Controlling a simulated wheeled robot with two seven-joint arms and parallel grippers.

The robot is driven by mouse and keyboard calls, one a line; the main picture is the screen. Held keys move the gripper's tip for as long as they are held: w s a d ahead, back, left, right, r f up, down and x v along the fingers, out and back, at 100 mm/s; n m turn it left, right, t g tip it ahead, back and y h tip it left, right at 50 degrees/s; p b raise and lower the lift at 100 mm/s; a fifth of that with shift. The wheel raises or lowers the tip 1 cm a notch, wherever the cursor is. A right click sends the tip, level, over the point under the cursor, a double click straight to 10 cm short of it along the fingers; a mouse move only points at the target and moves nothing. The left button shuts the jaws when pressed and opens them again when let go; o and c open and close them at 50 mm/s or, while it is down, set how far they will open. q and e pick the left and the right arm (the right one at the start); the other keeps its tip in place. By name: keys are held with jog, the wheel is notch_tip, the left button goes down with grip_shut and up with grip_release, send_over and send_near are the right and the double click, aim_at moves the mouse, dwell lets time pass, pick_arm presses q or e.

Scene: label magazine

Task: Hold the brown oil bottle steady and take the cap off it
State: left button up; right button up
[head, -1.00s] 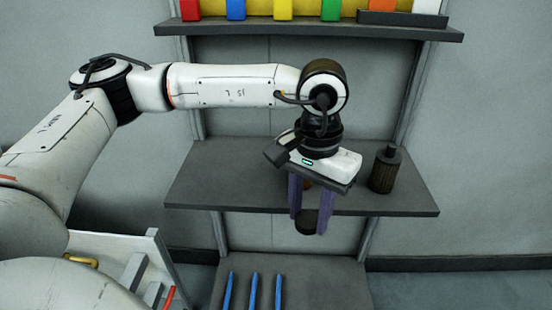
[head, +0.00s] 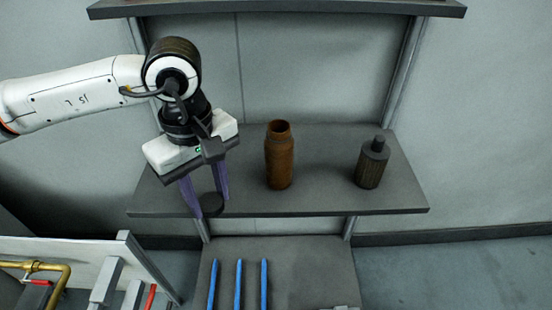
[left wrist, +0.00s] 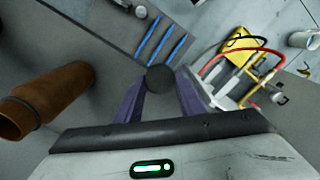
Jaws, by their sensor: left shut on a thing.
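The brown oil bottle (head: 279,160) stands upright on the middle shelf with its mouth open and no cap on it. It also shows in the left wrist view (left wrist: 50,96), at the left. The dark round cap (head: 211,204) is between the purple fingers of my left gripper (head: 205,199), which is shut on it. The cap shows in the left wrist view (left wrist: 160,78) between the fingertips. My left gripper is left of the bottle and apart from it, near the shelf's front edge. My right gripper is in neither view.
A dark ribbed bottle with a cap (head: 371,165) stands on the shelf (head: 325,195), right of the brown bottle. Several blue sticks (head: 239,284) lie on the lower shelf. At the lower left is a white-walled bin (head: 85,250) with pipes and grey parts.

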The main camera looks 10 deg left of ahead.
pick_arm(q)
jog(key=n, duration=0.2)
jog(key=s+d+n, duration=0.1)
jog(key=n, duration=0.2)
jog(key=n+p, duration=0.1)
jog(key=n, duration=0.1)
jog(key=shift+s+d+r, duration=0.15)
jog(key=shift+s+r, duration=0.1)
jog(key=shift+s, duration=0.15)
jog(key=n, duration=0.3)
jog(key=s+n+p, duration=0.1)
jog(key=n, duration=0.1)
jog(key=shift+d+r, duration=0.15)
jog(key=shift+d, duration=0.25)
jog(key=n, duration=0.3)
jog(key=s+n, duration=0.1)
jog(key=shift+d+r+n+p, duration=0.2)
jog(key=shift+d+n+p, duration=0.15)
jog(key=shift+n+p, duration=0.05)
jog(key=r+n+p, duration=0.2)
jog(key=n+p, duration=0.3)
jog(key=n, duration=2.1)
send_over(238, 175)
jog(key=shift+s+f, duration=0.15)
jog(key=shift+f, duration=0.05)
notch_tip(238, 175, down, 6)
jog(key=shift+r, duration=0.2)
jog(key=shift+f, duration=0.15)
